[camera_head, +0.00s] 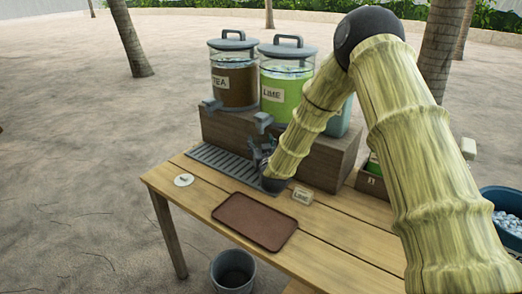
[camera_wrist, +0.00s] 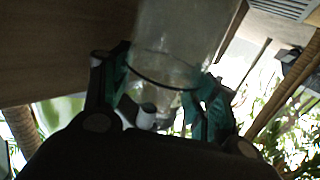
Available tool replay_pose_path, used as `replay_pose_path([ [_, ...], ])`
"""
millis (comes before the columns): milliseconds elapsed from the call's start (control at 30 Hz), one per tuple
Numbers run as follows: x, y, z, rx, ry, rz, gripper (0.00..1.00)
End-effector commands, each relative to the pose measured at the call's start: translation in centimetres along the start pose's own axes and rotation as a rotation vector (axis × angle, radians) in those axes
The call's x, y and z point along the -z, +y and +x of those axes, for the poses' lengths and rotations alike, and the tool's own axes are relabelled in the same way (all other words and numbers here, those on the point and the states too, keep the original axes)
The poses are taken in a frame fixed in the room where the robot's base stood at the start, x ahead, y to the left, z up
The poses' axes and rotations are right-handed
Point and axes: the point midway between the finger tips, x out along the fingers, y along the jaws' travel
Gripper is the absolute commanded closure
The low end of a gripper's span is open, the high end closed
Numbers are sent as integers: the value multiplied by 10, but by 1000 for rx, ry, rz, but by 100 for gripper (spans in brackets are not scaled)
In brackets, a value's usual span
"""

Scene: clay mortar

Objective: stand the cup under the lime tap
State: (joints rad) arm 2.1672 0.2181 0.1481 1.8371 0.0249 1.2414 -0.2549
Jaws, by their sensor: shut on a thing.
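The cup (camera_wrist: 180,35) is clear and shows large in the wrist view, between my gripper's (camera_wrist: 168,92) two teal-padded fingers. The fingers are shut on it. In the head view my gripper (camera_head: 261,150) is low in front of the lime tap (camera_head: 263,121), over the right end of the slatted drip tray (camera_head: 215,160). The cup cannot be made out clearly there, so whether it touches the tray cannot be told. The lime tap is a grey spout on the green-filled dispenser (camera_head: 280,94) labelled LIME. My arm hides part of the area right of it.
A brown TEA dispenser (camera_head: 234,85) with its own tap (camera_head: 211,104) stands left on the wooden riser (camera_head: 325,165). A brown tray (camera_head: 254,221), a LIME card (camera_head: 302,195) and a white disc (camera_head: 183,180) lie on the table. A bucket (camera_head: 233,271) stands below.

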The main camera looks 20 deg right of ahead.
Motion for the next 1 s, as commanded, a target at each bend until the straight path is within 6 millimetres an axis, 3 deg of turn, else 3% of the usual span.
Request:
replay_pose_path([
  [133, 0, 2, 9, -1, 1, 0, 79],
  [433, -33, 2, 8, 0, 0, 0, 79],
  [867, -39, 2, 8, 0, 1, 0, 79],
  [900, -39, 2, 8, 0, 1, 0, 39],
  [1000, -38, 2, 8, 0, 1, 0, 21],
])
